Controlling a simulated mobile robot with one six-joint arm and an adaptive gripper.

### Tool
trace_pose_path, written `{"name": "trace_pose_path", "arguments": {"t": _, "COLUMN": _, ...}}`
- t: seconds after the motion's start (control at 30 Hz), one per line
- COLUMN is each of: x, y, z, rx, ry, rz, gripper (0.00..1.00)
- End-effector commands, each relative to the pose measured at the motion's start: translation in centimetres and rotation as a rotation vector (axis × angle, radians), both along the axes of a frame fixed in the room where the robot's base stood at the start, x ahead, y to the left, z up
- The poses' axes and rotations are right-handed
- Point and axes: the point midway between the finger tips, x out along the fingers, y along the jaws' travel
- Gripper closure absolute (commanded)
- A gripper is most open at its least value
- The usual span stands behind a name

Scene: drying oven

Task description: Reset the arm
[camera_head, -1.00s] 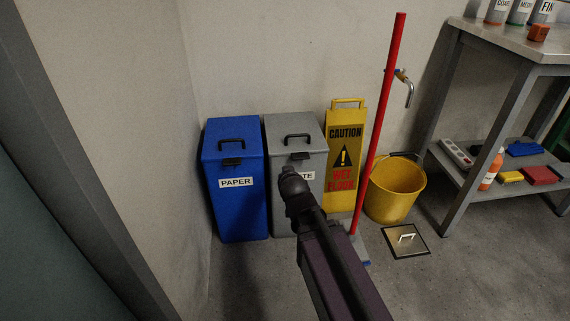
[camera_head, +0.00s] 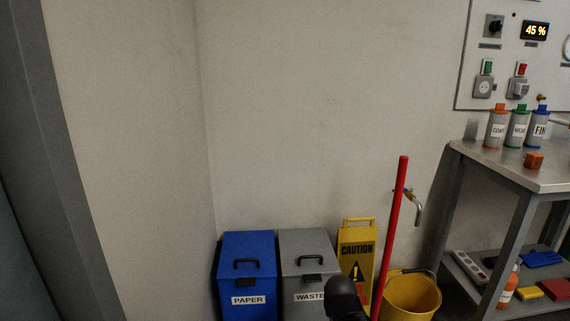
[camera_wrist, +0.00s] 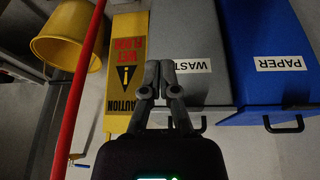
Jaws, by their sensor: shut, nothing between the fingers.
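My gripper (camera_wrist: 158,82) shows in the wrist view with its two fingers together and nothing between them. The wrist view appears upside down, and the fingers overlap the grey waste bin (camera_wrist: 192,55) and lie beside the yellow caution sign (camera_wrist: 127,60). In the head view only a dark rounded part of my arm shows at the bottom edge, in front of the waste bin (camera_head: 305,262) and the caution sign (camera_head: 357,245). The fingers are hidden in the head view.
A blue paper bin (camera_head: 248,265) stands left of the waste bin. A red pole (camera_head: 392,235) and yellow bucket (camera_head: 411,296) stand to the right. A control panel (camera_head: 515,60) hangs above.

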Motion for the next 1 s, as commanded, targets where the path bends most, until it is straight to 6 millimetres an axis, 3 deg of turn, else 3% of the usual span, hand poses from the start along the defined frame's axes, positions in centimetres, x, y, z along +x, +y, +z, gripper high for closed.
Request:
{"name": "trace_pose_path", "arguments": {"t": 0.03, "x": -0.9, "y": -0.6, "z": 1.5, "rx": 0.005, "ry": 0.049, "rz": -0.004, "gripper": 1.00}}
{"name": "trace_pose_path", "arguments": {"t": 0.53, "x": -7.1, "y": -3.0, "z": 5.2, "rx": 0.054, "ry": 0.373, "rz": 0.003, "gripper": 1.00}}
{"name": "trace_pose_path", "arguments": {"t": 0.87, "x": -7.1, "y": -3.0, "z": 8.4, "rx": 0.053, "ry": 0.373, "rz": 0.005, "gripper": 1.00}}
{"name": "trace_pose_path", "arguments": {"t": 1.0, "x": -7.1, "y": -3.0, "z": 10.5, "rx": 0.053, "ry": 0.372, "rz": 0.005, "gripper": 1.00}}
